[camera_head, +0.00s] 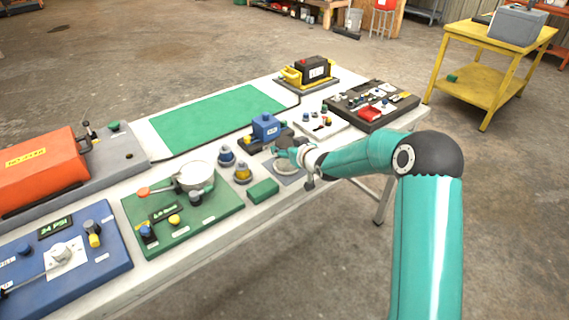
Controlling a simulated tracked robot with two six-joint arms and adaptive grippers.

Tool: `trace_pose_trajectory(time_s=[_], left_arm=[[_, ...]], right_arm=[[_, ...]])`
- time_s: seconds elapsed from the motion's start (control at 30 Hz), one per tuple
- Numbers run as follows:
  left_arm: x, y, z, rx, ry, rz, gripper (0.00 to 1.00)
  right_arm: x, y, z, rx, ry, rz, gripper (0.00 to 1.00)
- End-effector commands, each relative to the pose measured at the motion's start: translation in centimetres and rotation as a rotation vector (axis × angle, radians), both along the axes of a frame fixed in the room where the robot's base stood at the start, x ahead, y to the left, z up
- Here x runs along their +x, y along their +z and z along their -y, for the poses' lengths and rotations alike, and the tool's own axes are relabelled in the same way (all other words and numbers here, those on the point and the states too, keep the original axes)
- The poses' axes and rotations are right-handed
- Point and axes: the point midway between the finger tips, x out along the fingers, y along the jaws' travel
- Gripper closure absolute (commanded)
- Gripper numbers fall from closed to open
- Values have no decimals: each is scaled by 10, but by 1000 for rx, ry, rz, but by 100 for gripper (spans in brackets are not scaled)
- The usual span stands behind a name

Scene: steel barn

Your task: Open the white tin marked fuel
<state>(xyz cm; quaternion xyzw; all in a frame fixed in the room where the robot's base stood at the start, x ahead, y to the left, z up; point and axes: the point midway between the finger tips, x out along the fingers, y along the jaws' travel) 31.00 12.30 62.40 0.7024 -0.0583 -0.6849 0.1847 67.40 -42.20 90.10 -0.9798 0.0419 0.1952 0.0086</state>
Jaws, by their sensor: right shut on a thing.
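My right gripper (288,148) comes in from the right and reaches down over a pale round tin (286,168). The tin stands on a small grey plate near the front edge of the long table. The gripper is shut on the top of the tin, and its fingers and wrist hide most of that top. No fuel marking can be read on the tin from here, and I cannot tell whether its lid is loose. My left gripper is not in view.
A green block (263,191), yellow-and-grey knob (242,173) and blue device (266,127) stand close around the tin. A green panel (215,218) with a white round pot (195,176) lies to the left. A dark tray (374,119) lies right. The green mat (218,118) is clear.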

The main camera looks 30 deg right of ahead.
Motion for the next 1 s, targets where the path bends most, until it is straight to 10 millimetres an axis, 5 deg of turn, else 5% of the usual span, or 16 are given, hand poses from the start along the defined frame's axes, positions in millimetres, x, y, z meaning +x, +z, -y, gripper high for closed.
trace_pose_trajectory(time_s=[0.13, 0.63, 0.87, 1.0], left_arm=[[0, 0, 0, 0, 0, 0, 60], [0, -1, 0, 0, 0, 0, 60], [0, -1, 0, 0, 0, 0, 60], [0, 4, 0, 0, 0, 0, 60]], right_arm=[[0, 0, 0, -1, 0, 0, 100], [1, 15, 0, -4, 2, 6, 100], [1, 54, 0, -5, 2, 11, 100], [1, 94, 0, -6, 1, 12, 100]])
